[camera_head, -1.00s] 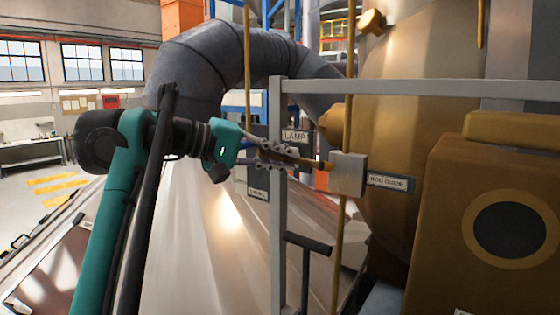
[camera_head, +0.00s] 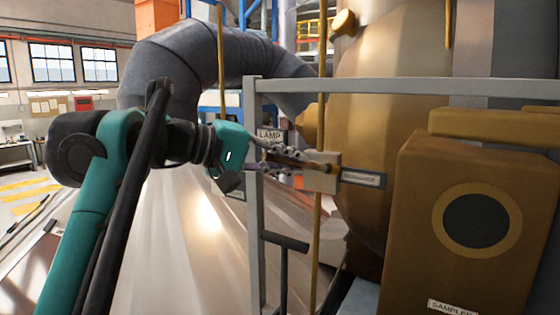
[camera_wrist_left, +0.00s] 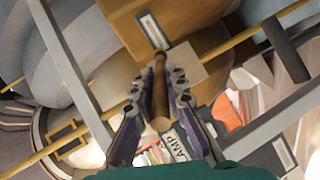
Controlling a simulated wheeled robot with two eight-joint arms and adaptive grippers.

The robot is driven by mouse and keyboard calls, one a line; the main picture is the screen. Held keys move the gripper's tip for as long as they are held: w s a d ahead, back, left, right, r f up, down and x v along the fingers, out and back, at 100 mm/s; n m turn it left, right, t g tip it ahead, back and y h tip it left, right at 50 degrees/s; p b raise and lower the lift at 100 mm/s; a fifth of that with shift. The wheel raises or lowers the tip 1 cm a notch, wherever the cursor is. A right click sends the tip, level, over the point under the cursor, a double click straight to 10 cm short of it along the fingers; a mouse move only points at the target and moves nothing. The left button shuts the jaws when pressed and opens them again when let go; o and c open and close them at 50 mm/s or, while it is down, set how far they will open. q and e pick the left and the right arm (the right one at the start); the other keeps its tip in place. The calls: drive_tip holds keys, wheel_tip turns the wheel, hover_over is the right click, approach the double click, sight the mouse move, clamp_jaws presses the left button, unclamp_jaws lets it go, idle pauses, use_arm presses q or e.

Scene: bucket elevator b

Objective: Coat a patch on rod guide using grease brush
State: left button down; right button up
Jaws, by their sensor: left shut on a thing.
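The rod guide (camera_head: 323,178) is a pale square block on a thin yellow vertical rod, with a label plate (camera_head: 363,178) to its right. My left gripper (camera_head: 290,158) is shut on the grease brush, just left of the block. In the left wrist view the brush's brown handle (camera_wrist_left: 160,95) lies between the two purple-grey fingers. Its far end overlaps the pale rod guide block (camera_wrist_left: 188,72) in that view. I cannot tell whether the brush touches the block, and no grease patch can be made out. My right gripper is out of view.
A grey rail frame (camera_head: 253,200) stands beside the left gripper, with a top bar running right. A dark handle (camera_head: 284,241) sticks out below. A brown sampler box (camera_head: 465,220) fills the right.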

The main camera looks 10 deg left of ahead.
use_arm(q)
drive_tip(key=shift+a, duration=0.2)
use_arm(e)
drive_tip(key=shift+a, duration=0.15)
use_arm(q)
drive_tip(key=shift+s+a, duration=0.25)
drive_tip(key=shift+s, duration=0.15)
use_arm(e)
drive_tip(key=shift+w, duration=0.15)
use_arm(q)
drive_tip(key=shift+s+a, duration=0.25)
drive_tip(key=shift+s, duration=0.5)
drive_tip(key=shift+s+a, duration=0.3)
drive_tip(key=shift+s, duration=0.5)
drive_tip(key=shift+s+a, duration=0.25)
drive_tip(key=shift+s, duration=0.5)
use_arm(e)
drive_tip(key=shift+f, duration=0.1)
use_arm(q)
drive_tip(key=s, duration=0.1)
drive_tip(key=s+a, duration=0.1)
drive_tip(key=s, duration=0.1)
drive_tip(key=shift+a, duration=0.1)
drive_tip(key=shift+w, duration=0.2)
